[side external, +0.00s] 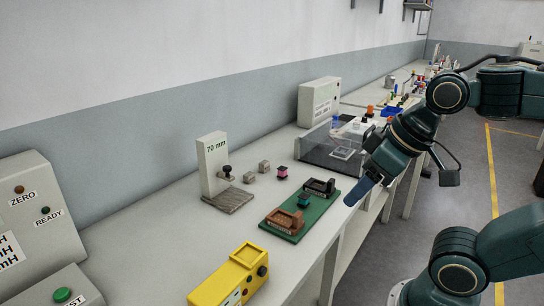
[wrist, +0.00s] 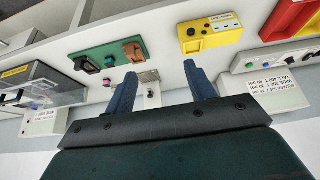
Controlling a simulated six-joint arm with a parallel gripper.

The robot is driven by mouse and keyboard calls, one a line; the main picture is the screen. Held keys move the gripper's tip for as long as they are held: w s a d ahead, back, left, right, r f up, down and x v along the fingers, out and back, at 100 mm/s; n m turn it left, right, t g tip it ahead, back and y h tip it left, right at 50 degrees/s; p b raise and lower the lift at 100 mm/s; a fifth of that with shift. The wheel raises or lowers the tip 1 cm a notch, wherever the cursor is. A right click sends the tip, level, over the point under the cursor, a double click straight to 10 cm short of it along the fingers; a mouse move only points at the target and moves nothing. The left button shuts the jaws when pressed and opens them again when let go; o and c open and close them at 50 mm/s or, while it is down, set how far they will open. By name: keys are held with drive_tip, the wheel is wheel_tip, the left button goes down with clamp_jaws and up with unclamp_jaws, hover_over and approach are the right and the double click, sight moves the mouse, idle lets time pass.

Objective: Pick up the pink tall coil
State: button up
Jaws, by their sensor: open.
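The pink tall coil (side external: 282,172) stands upright on the bench behind the green board, a small dark spool with a pink winding. In the wrist view a small pink spot (wrist: 106,82), left of the left finger, appears to be this coil. My gripper (side external: 358,190) is high near the bench's front edge, to the right of the coil and apart from it. In the wrist view my gripper (wrist: 163,82) has its two blue fingers wide apart with nothing held between them.
A green board (side external: 283,232) carries a brown holder (side external: 285,221), a black holder (side external: 319,187) and a teal coil (side external: 304,200). Two grey blocks (side external: 249,177) (side external: 264,166) and a 70 mm post (side external: 212,163) stand left of the coil. A clear-walled box (side external: 318,146) is behind right.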

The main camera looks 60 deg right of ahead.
drive_tip(key=w+d+r, duration=0.2)
drive_tip(key=w, duration=0.4)
drive_tip(key=w+d+r, duration=0.2)
drive_tip(key=w, duration=0.3)
drive_tip(key=g, duration=0.1)
hover_over(286, 169)
drive_tip(key=s, duration=0.5)
wheel_tip(286, 169, down, 17)
drive_tip(key=shift+x, duration=4.4)
drive_tip(key=shift+f, duration=0.1)
drive_tip(key=shift+x, duration=2.5)
